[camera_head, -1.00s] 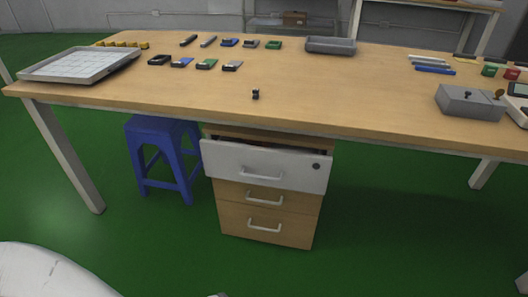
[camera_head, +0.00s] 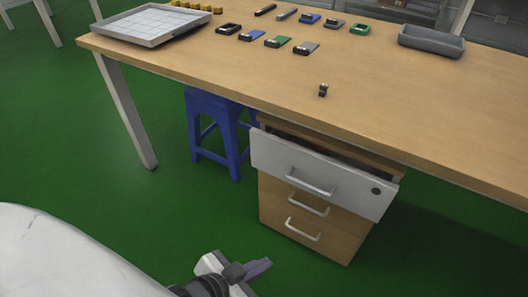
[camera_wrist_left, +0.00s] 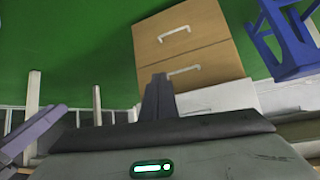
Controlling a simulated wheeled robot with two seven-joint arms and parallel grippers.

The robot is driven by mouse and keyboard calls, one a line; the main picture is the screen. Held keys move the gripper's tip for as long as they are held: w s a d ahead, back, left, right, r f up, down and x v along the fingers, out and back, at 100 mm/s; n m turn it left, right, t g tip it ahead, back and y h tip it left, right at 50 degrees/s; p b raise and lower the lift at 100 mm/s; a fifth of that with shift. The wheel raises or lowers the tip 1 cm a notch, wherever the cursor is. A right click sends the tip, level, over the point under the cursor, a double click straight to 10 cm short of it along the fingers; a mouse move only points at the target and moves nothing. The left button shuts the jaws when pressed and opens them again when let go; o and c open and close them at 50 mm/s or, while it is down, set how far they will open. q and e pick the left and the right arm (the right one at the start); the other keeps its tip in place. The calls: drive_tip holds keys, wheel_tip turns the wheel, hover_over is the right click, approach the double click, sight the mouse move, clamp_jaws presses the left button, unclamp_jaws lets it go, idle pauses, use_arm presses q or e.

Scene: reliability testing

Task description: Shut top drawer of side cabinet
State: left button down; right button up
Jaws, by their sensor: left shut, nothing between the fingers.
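The side cabinet (camera_head: 303,213) stands under the table, with wooden lower drawers and silver handles. Its white-fronted top drawer (camera_head: 322,178) is pulled part-way out, with a dark gap behind its front. The front has a silver handle (camera_head: 310,184) and a round dark lock. My left gripper (camera_head: 258,268) is shut and empty at the bottom of the head view, in front of the cabinet and apart from it. The left wrist view shows the cabinet (camera_wrist_left: 190,52) upside down, with the white drawer front (camera_wrist_left: 222,97) partly hidden by my gripper. My right gripper is out of view.
The wooden table (camera_head: 400,110) overhangs the cabinet. It bears a tray (camera_head: 133,38), small parts and a grey bin (camera_head: 431,42). A blue stool (camera_head: 216,125) stands left of the cabinet. Green floor is clear in front.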

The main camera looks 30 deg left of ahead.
use_arm(q)
drive_tip(key=w+a+r+m+t+y+b, duration=0.1)
drive_tip(key=w+a+r+m+t+y, duration=0.1)
drive_tip(key=w+a+m, duration=0.3)
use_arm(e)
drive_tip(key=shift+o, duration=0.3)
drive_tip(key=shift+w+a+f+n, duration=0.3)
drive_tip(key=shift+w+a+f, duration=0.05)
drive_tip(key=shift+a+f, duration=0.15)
use_arm(q)
drive_tip(key=m+t+b, duration=0.3)
drive_tip(key=m+t, duration=0.3)
drive_tip(key=m, duration=2.1)
approach(291, 151)
drive_tip(key=w+p, duration=0.3)
drive_tip(key=w, duration=0.2)
drive_tip(key=shift+w+d+f, duration=0.1)
drive_tip(key=shift+w, duration=0.65)
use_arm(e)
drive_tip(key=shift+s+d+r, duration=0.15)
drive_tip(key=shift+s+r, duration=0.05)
